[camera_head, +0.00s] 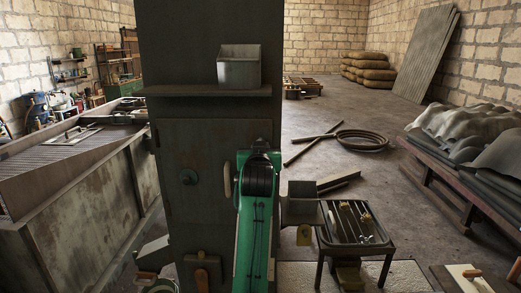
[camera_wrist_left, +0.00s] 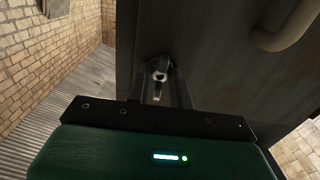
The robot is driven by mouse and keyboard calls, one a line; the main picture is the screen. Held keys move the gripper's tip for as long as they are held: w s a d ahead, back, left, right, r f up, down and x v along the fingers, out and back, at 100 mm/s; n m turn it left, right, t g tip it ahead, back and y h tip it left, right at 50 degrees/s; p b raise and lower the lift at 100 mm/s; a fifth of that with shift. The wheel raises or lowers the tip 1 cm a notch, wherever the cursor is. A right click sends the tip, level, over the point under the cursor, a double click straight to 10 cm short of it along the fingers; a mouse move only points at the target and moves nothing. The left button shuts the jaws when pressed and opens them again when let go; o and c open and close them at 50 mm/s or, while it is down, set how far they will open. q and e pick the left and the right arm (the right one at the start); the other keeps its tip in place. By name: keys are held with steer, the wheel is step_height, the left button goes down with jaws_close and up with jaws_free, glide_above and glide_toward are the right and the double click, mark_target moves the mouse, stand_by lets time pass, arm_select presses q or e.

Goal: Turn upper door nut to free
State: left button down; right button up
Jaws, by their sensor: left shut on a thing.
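My left gripper (camera_wrist_left: 161,84) shows in the left wrist view, its two dark fingers pointing at the dark metal door. Between the fingers is a small grey metal nut (camera_wrist_left: 159,73), and the fingers are shut on it at the door face. I cannot tell how far the nut has turned. A pale curved handle (camera_wrist_left: 288,25) sits at the upper right there, apart from the fingers. In the head view, the tall cabinet (camera_head: 210,130) stands upright and its door looks closed. A green arm of mine covers the door's right side. My right gripper is not identifiable in view.
A shelf on the cabinet carries an open metal box (camera_head: 239,72). A small slatted table (camera_head: 358,240) with small parts stands right of the cabinet. A long rusty trough (camera_head: 85,205) stands on the left.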

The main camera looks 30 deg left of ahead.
arm_select(q)
steer(key=c, duration=1.3)
jaws_free()
steer(key=shift+o, duration=0.2)
steer(key=b+v, duration=0.4)
steer(key=v, duration=0.9)
steer(key=shift+s+b, duration=0.35)
steer(key=shift+b, duration=0.05)
steer(key=shift+d+f, duration=0.1)
steer(key=shift+d, duration=0.05)
